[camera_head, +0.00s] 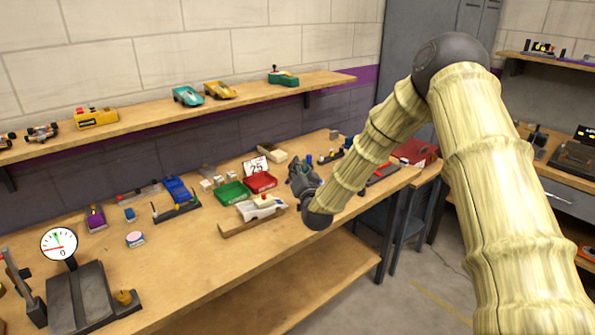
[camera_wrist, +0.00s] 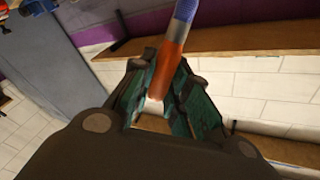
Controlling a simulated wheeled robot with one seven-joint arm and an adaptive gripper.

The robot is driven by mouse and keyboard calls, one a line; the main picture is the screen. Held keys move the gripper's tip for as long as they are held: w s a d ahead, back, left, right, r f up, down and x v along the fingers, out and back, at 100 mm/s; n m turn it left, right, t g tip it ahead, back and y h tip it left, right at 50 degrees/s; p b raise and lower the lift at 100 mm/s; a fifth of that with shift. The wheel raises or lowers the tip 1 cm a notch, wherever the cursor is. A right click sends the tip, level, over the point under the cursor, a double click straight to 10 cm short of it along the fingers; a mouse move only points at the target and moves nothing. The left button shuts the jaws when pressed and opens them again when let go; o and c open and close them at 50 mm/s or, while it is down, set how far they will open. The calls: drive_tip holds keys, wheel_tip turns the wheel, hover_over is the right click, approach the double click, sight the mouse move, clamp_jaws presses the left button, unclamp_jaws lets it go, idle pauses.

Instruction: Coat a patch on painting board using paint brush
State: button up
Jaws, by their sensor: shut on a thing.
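My gripper (camera_head: 300,172) is above the workbench, near its front edge and right of the white car. In the wrist view my gripper (camera_wrist: 162,88) is shut on the paint brush (camera_wrist: 170,58). The brush has an orange part between the fingers, a pale end near the palm, and a blue part reaching out of the top of the picture. Its bristles are not in view. I cannot tell if this is the painting board.
A red tray (camera_head: 261,182), a green tray (camera_head: 233,193) and a "25" sign (camera_head: 256,167) stand left of my gripper. A dial scale (camera_head: 92,295) is at the front left. A wall shelf (camera_head: 150,113) holds toy cars. Bare bench top (camera_head: 185,250) lies at the front.

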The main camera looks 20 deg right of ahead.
wheel_tip(320, 180, down, 6)
drive_tip(key=a+b, duration=0.2)
drive_tip(key=b, duration=0.2)
drive_tip(key=shift+w+a, duration=0.15)
drive_tip(key=shift+a, duration=0.1)
idle(0.4)
drive_tip(key=shift+a+f+b, duration=0.25)
drive_tip(key=shift+f+b, duration=0.45)
drive_tip(key=shift+f, duration=0.15)
idle(0.5)
drive_tip(key=shift+w+a+f+b, duration=0.1)
drive_tip(key=shift+w+a+b, duration=0.15)
drive_tip(key=shift+w, duration=0.35)
drive_tip(key=shift+w+a+r+b, duration=0.1)
drive_tip(key=shift+w+b, duration=0.25)
drive_tip(key=shift+w, duration=0.3)
drive_tip(key=shift+w+a+f+b, duration=0.1)
drive_tip(key=shift+w+a+b, duration=0.15)
drive_tip(key=shift+w, duration=0.35)
drive_tip(key=shift+s+d, duration=0.1)
drive_tip(key=shift+s+d, duration=0.25)
drive_tip(key=shift+s, duration=0.7)
drive_tip(key=shift+s+d, duration=0.2)
drive_tip(key=shift+s, duration=0.7)
